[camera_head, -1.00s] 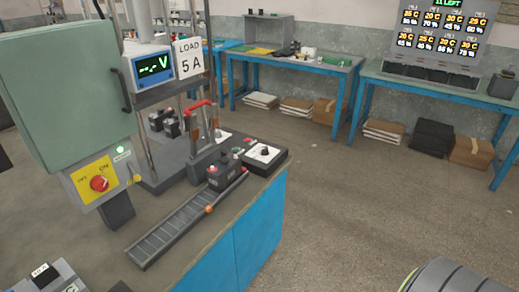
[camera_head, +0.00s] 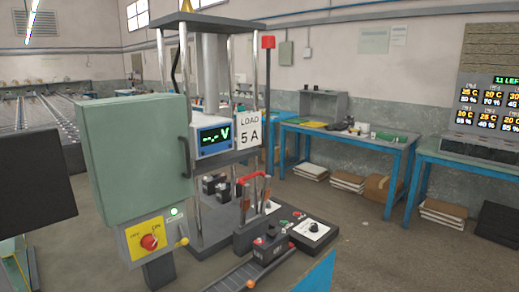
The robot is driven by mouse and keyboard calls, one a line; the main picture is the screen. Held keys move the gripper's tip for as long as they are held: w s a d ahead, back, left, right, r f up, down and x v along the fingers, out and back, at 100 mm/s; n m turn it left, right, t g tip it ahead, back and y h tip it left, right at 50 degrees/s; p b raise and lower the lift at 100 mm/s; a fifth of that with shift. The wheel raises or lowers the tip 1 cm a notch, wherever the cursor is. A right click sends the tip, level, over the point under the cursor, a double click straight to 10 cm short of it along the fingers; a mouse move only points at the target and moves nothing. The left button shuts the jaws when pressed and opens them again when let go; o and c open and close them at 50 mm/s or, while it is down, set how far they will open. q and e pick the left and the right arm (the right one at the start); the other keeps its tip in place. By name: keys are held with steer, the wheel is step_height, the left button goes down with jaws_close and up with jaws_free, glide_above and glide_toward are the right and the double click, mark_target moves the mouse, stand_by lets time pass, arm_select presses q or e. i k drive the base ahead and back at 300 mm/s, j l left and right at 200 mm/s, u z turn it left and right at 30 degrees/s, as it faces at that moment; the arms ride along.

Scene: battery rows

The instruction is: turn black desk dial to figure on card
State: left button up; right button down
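The black desk dial (camera_head: 313,228) is a small knob on the white top plate of a black box at the right end of the test bench. Where its pointer aims is too small to read. The card (camera_head: 249,131) is white, reads "LOAD 5 A", and hangs beside the voltage display (camera_head: 214,138) on the press frame. The display shows dashes and a "V". Neither of my grippers is in view.
A green cabinet (camera_head: 137,150) with a red switch (camera_head: 149,242) on a yellow plate stands left of the press. A dark battery (camera_head: 271,247) sits on the roller track (camera_head: 236,276). Blue tables (camera_head: 345,140) line the back wall. Open floor (camera_head: 385,255) lies at right.

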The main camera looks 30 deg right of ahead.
mark_target(313, 228)
steer(key=i+l+z, duration=0.25)
steer(key=l, duration=0.25)
steer(key=i+l+z, duration=0.15)
steer(key=l+z, duration=0.15)
steer(key=l, duration=0.15)
steer(key=i+l+z, duration=0.25)
steer(key=l, duration=0.2)
